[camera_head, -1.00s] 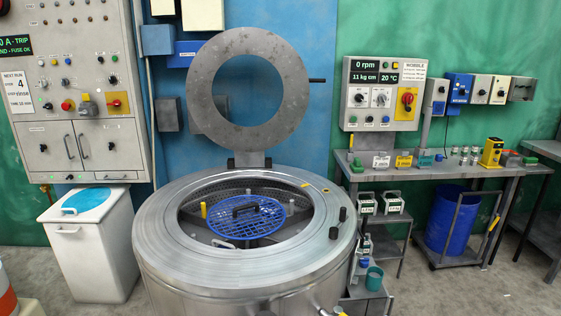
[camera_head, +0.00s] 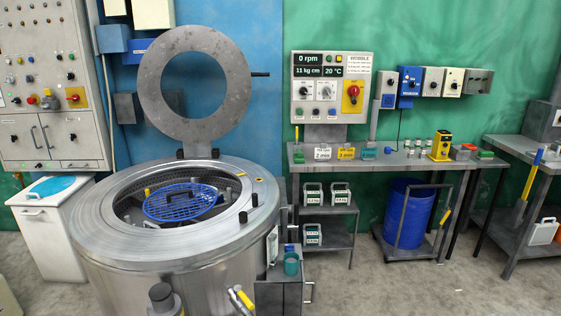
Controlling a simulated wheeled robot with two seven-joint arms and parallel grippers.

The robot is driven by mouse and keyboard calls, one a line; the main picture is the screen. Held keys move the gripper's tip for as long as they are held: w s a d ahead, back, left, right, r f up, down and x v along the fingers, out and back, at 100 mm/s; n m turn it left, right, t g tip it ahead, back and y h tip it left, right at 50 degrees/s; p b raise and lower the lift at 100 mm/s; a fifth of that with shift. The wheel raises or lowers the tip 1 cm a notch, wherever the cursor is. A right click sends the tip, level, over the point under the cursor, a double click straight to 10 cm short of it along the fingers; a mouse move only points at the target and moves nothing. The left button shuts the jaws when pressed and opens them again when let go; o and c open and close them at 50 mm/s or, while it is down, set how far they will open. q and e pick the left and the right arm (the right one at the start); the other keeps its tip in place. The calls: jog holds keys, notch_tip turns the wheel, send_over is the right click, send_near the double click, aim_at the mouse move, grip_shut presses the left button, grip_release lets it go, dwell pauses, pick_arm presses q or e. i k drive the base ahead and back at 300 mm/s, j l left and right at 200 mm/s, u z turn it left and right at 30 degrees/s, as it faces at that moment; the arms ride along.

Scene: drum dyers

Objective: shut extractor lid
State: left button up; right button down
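The extractor (camera_head: 95,235) is a large round metal drum machine at the left of the head view. Its lid (camera_head: 152,88) is a flat grey ring with a wide central hole. The lid stands open and upright on a hinge (camera_head: 197,152) at the back of the rim. A dark handle (camera_head: 261,74) sticks out from the lid's right edge. Inside the open mouth, a blue mesh disc (camera_head: 182,203) with a dark bar lies over the basket. Neither of my grippers shows in the head view.
A control box (camera_head: 331,88) with a 0 rpm display hangs behind a grey bench (camera_head: 400,160). A blue barrel (camera_head: 408,212) stands in a frame below. A white bin (camera_head: 45,225) and a panel cabinet (camera_head: 50,85) are at left. Floor at lower right is clear.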

aim_at(196, 136)
jog(key=i+l, duration=0.15)
jog(key=l, duration=0.2)
jog(key=i+l, duration=0.15)
jog(key=l, duration=0.2)
jog(key=i+l, duration=0.2)
jog(key=l, duration=0.15)
jog(key=i+l, duration=0.15)
jog(key=l, duration=0.25)
jog(key=i+l+z, duration=0.1)
jog(key=l, duration=0.25)
jog(key=i+l, duration=0.5)
jog(key=i, duration=0.15)
jog(key=i+l, duration=1.05)
jog(key=i, duration=0.2)
jog(key=k+l+z, duration=0.05)
